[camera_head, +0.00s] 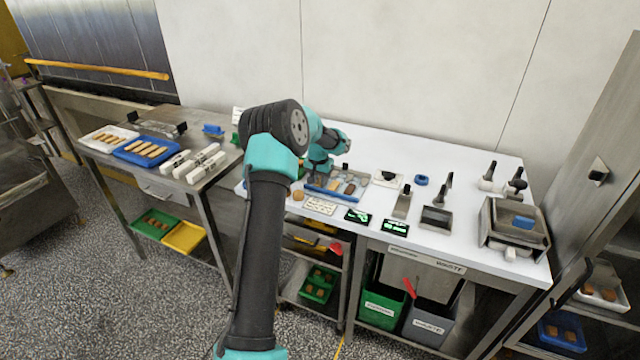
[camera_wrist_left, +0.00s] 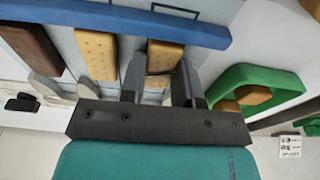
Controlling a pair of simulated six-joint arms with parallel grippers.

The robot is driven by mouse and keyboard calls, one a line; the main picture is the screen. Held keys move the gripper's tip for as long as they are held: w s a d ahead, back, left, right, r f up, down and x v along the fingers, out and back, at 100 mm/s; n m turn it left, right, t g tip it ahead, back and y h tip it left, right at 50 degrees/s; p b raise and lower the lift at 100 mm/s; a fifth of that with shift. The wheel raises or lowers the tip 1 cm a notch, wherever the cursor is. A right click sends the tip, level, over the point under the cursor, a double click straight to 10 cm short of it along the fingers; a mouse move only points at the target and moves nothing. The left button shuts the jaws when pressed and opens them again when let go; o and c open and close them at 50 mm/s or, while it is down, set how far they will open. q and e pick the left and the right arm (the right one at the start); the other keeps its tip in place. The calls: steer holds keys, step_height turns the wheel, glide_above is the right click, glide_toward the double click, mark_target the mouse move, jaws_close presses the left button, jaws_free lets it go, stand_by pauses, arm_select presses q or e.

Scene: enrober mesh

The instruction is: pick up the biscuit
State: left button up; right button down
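My left gripper (camera_head: 322,186) is over the blue tray (camera_head: 350,200) on the white worktop, and the wrist covers part of that tray. In the left wrist view a tan biscuit (camera_wrist_left: 164,57) lies between the two parted fingers of the gripper (camera_wrist_left: 160,85). The fingers straddle it closely; I cannot tell whether they touch it. Another tan biscuit (camera_wrist_left: 97,52) lies to its left, and a dark brown one (camera_wrist_left: 32,45) lies farther left. My right gripper is not in view.
A green tray (camera_wrist_left: 275,78) with tan pieces is at the right in the wrist view. A blue tray of biscuits (camera_head: 120,155) stands on the left steel table. Labels, tools and a steel machine (camera_head: 510,225) occupy the worktop's right. A round biscuit (camera_head: 298,195) lies beside the work tray.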

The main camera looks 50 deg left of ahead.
mark_target(320, 182)
arm_select(q)
steer(key=shift+c, duration=0.7)
steer(key=shift+r, duration=0.15)
steer(key=shift+r, duration=1.55)
steer(key=shift+s+d+r, duration=0.1)
steer(key=shift+s+d, duration=0.05)
steer(key=shift+d, duration=0.05)
steer(key=s+d+r, duration=0.1)
steer(key=s+d, duration=0.9)
steer(key=d, duration=0.1)
steer(key=shift+d+r, duration=0.2)
steer(key=shift+d, duration=0.15)
steer(key=shift+s, duration=0.1)
